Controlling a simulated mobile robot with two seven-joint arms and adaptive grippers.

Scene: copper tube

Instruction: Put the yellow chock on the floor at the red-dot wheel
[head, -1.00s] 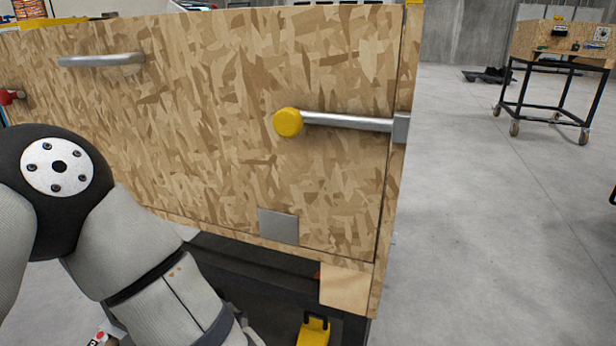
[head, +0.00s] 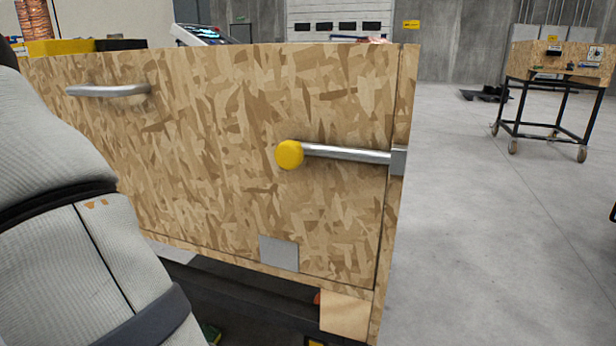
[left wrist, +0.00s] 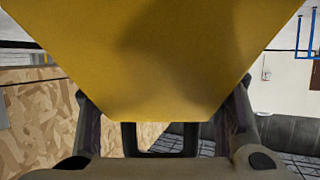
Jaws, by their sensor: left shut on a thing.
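In the left wrist view a large yellow block, the chock (left wrist: 165,60), fills the upper middle. My left gripper (left wrist: 162,108) is shut on it, with one finger at each side. In the head view my left arm covers the left side, and its gripper is out of the picture. No wheel of the wooden cart (head: 215,170) shows, so I cannot see the red-dot wheel. A small orange-red spot (head: 317,297) shows beside the wooden block under the cart; I cannot tell what it is. My right gripper is not in view.
The cart's panel has a bar handle (head: 108,90) and a metal bar (head: 345,153) with a yellow knob (head: 289,154). A dark lower frame (head: 250,295) runs beneath. Grey floor (head: 480,240) is clear to the right. Another wheeled table (head: 555,100) stands far back.

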